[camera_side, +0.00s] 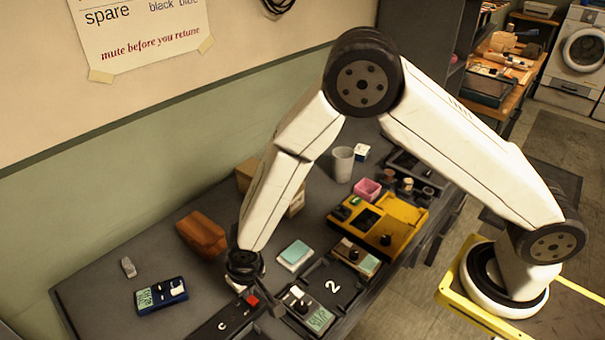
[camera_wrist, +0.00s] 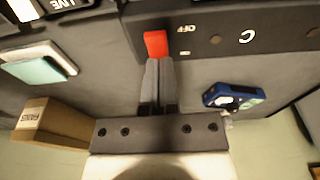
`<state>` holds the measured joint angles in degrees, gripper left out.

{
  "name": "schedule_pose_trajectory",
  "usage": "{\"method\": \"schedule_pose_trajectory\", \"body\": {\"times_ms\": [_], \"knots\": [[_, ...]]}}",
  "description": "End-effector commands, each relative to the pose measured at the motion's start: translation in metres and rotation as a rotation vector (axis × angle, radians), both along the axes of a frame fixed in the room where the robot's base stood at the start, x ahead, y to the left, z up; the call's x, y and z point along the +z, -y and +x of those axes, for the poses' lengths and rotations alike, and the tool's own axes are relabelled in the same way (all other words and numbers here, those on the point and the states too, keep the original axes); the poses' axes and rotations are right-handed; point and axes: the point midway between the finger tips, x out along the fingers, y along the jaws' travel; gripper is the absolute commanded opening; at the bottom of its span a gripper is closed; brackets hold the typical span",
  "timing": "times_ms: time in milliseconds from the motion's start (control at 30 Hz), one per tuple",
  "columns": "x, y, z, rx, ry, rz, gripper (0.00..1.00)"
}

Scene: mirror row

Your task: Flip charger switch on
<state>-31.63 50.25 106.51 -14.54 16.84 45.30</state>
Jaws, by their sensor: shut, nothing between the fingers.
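A black panel (camera_wrist: 215,38) marked "C" lies across the top of the wrist view, with a red switch (camera_wrist: 155,43) on it and the word OFF printed beside the switch. I cannot tell which way the switch is set. In the side view the panel (camera_side: 206,331) is at the bottom, with the red switch (camera_side: 252,301) at its right part. My gripper (camera_wrist: 158,62) is shut and empty, its fingertips right at the near edge of the red switch. I cannot tell whether they touch it. In the side view the fingertips are mostly hidden beside the panel.
A blue meter (camera_side: 161,296) stands left on the bench, near a brown block (camera_side: 201,234). The bench between blue meter and panel is clear.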

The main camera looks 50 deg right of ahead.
Motion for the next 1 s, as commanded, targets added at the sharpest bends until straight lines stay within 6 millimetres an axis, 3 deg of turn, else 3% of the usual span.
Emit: {"method": "schedule_pose_trajectory", "body": {"times_ms": [1000], "knots": [[0.002, 0.0, -0.016, 0.001, -0.002, -0.001, 0.0]]}}
